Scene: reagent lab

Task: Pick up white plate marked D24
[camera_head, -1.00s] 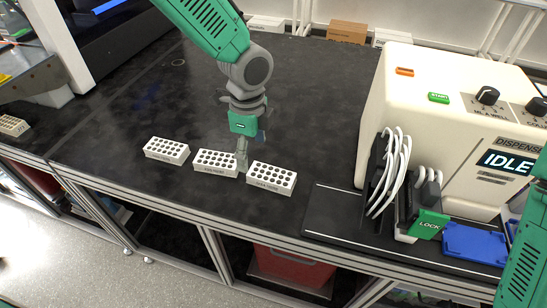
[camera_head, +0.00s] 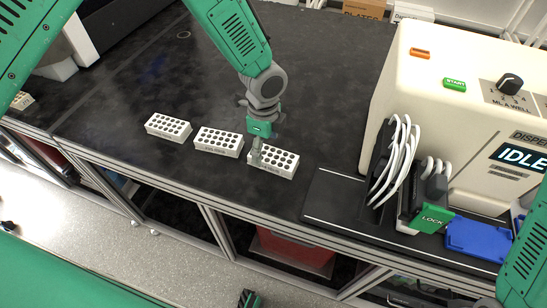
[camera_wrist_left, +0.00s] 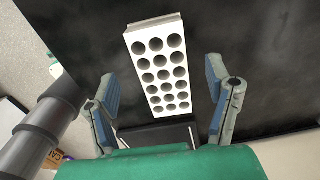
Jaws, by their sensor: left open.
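Three white plates with rows of dark holes lie in a line on the black bench: the left plate (camera_head: 168,126), the middle plate (camera_head: 218,142) and the right plate (camera_head: 279,162). Their front labels are too small to read for D24. My left gripper (camera_head: 256,154) points down over the left end of the right plate, covering part of it. In the left wrist view my left gripper (camera_wrist_left: 167,88) is open, and a white plate (camera_wrist_left: 158,65) lies lengthwise between its spread fingers, apart from both.
A cream dispenser (camera_head: 430,80) reading IDLE stands at right, with white cables (camera_head: 400,160), a green LOCK part (camera_head: 432,221) and a blue piece (camera_head: 478,240) before it. The bench's front edge (camera_head: 180,188) is close. Bench behind the plates (camera_head: 150,75) is clear.

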